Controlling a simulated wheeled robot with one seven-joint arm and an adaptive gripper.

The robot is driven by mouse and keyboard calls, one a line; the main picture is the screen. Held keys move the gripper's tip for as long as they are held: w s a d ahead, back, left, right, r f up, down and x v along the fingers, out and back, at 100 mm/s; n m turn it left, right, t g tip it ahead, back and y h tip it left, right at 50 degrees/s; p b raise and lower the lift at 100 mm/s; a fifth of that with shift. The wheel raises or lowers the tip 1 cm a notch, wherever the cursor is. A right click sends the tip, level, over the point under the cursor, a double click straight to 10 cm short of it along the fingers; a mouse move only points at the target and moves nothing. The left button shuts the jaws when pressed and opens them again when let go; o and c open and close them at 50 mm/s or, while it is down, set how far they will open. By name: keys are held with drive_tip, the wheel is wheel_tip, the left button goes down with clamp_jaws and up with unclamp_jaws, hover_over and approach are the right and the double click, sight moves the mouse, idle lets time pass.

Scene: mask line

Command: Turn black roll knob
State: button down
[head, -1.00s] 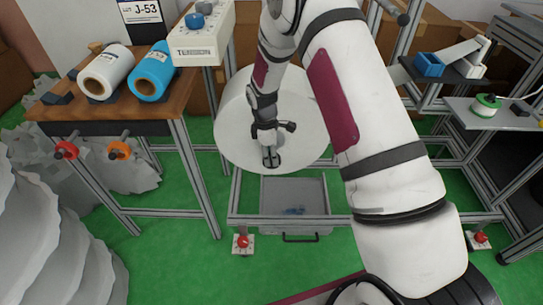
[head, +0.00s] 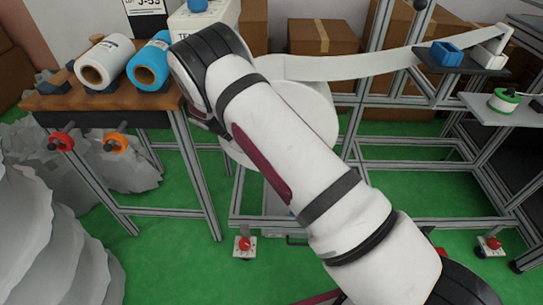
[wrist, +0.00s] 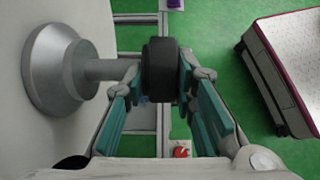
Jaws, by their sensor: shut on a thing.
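In the wrist view, the black roll knob (wrist: 160,68) sits on a short grey shaft with a round metal hub (wrist: 58,70). The hub is at the face of the large white roll (wrist: 15,100). My gripper (wrist: 160,84) is shut on the black knob, with one teal finger on either side of it. In the head view, the white roll (head: 312,118) is partly covered by my arm. My arm hides the knob and gripper there.
A wooden table at left holds a white roll (head: 103,62) and a blue roll (head: 148,65). Red (head: 60,141) and orange (head: 115,142) knobs stick out from its front. A white strip (head: 360,66) runs right to a blue block (head: 446,54). Green floor is open around the frames.

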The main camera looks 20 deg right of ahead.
drive_tip(key=shift+s+a+f+h+b, duration=0.15)
drive_tip(key=shift+s+f+h+b, duration=0.15)
drive_tip(key=shift+h, duration=0.1)
drive_tip(key=c, duration=1.4)
unclamp_jaws()
drive_tip(key=shift+w+r, duration=0.1)
drive_tip(key=shift+w+r, duration=0.1)
